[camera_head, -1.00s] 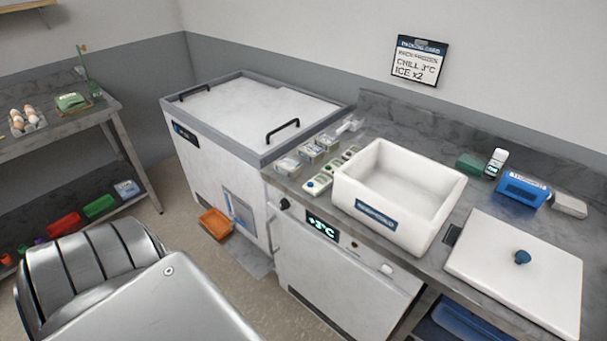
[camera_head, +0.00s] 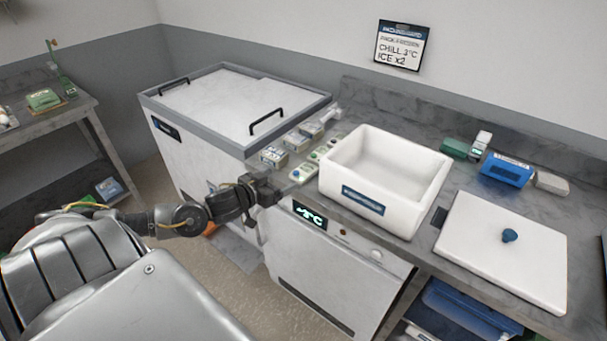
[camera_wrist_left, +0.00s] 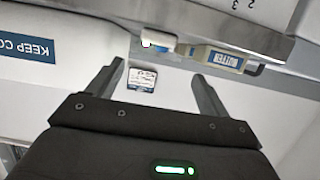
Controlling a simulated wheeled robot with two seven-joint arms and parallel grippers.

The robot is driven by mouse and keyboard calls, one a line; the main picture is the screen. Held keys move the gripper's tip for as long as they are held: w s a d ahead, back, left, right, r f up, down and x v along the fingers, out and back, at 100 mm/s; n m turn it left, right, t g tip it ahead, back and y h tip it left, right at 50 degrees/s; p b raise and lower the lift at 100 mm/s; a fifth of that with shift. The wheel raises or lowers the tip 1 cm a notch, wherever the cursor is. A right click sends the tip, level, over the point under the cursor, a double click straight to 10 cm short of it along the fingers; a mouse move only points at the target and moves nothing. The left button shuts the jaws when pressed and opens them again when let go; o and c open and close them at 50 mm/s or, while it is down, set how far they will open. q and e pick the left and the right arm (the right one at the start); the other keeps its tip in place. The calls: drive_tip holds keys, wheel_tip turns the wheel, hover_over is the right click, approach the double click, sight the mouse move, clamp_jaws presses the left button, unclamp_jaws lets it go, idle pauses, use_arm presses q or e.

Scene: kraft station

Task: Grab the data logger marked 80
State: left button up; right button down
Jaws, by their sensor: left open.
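Several small white data loggers stand in a row on the counter, between the freezer and the white box. The nearest logger (camera_head: 300,175) has a blue-green button, and others partly show behind it. Their numbers are too small to read, so I cannot tell which is marked 80. My left gripper (camera_head: 268,190) is open in front of the counter edge, just left of the nearest logger and apart from it. In the left wrist view, nothing is between the open fingers (camera_wrist_left: 160,85); a pale device, probably a logger (camera_wrist_left: 160,38), shows beyond them. My right gripper is out of view.
The open white box (camera_head: 365,200) stands right of the loggers, its lid (camera_head: 500,250) further right. A blue pack (camera_head: 506,172) lies at the back right.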

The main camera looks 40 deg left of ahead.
sight(298, 174)
use_arm(q)
drive_tip(key=x, duration=0.5)
drive_tip(key=shift+w+p, duration=0.15)
drive_tip(key=shift+p, duration=0.2)
drive_tip(key=shift+w+f, duration=0.1)
drive_tip(key=shift+w, duration=0.1)
drive_tip(key=shift+w+d, duration=0.1)
drive_tip(key=shift+w, duration=0.25)
drive_tip(key=x, duration=0.2)
drive_tip(key=p+x, duration=0.1)
drive_tip(key=shift+w+d+f, duration=0.2)
drive_tip(key=shift+w+f, duration=0.4)
drive_tip(key=shift+w, duration=0.1)
drive_tip(key=shift+s, duration=0.1)
drive_tip(key=c, duration=1.1)
